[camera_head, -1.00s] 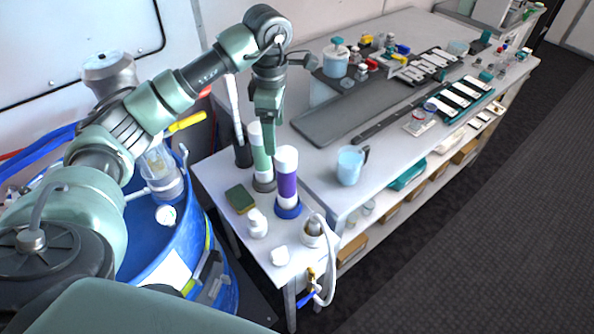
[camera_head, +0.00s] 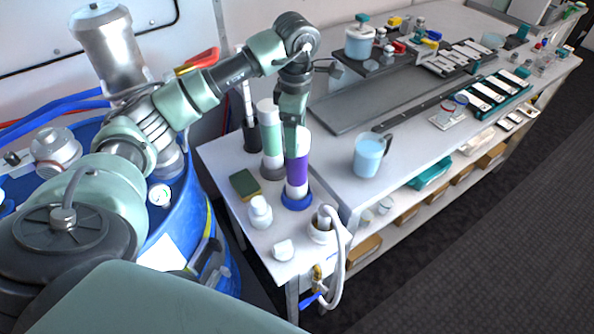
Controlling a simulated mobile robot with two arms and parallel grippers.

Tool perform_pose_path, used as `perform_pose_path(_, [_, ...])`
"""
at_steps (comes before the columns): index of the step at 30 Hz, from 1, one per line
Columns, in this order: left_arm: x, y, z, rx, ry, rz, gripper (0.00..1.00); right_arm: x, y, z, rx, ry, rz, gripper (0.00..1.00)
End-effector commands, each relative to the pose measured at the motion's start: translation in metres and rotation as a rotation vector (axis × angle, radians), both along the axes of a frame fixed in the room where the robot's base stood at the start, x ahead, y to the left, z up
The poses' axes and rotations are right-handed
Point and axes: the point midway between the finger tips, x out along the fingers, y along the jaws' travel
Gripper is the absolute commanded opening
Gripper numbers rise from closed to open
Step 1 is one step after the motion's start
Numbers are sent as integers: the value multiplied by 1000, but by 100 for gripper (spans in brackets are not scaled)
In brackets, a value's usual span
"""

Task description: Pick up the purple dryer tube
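The purple dryer tube (camera_head: 297,171) stands upright on the small white side table, with a white top, a purple band and a blue base. A similar tube with a green band (camera_head: 270,140) stands just behind it to the left. My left gripper (camera_head: 291,145) points down at the upper part of the purple tube and overlaps the left side of its white top. Whether it touches the tube, and whether its fingers are apart, I cannot tell. My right gripper is out of view.
A green and yellow sponge (camera_head: 245,184), a white bottle (camera_head: 260,211) and a pot with a white hose (camera_head: 321,225) stand close by. A blue mug (camera_head: 369,155) is on the bench to the right. A blue drum (camera_head: 186,222) is left of the table.

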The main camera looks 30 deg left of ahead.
Motion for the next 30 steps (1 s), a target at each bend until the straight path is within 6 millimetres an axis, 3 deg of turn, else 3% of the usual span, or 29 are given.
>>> perform_pose_path(9, [-3,-4,-36,-2,7,0,81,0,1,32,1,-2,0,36])
perform_pose_path(13, [-2,-3,-55,0,3,0,81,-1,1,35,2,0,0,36])
perform_pose_path(22, [-1,-3,-62,0,-1,-1,81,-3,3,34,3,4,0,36])
perform_pose_path(30, [-1,-3,-62,0,-1,-1,6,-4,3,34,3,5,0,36])
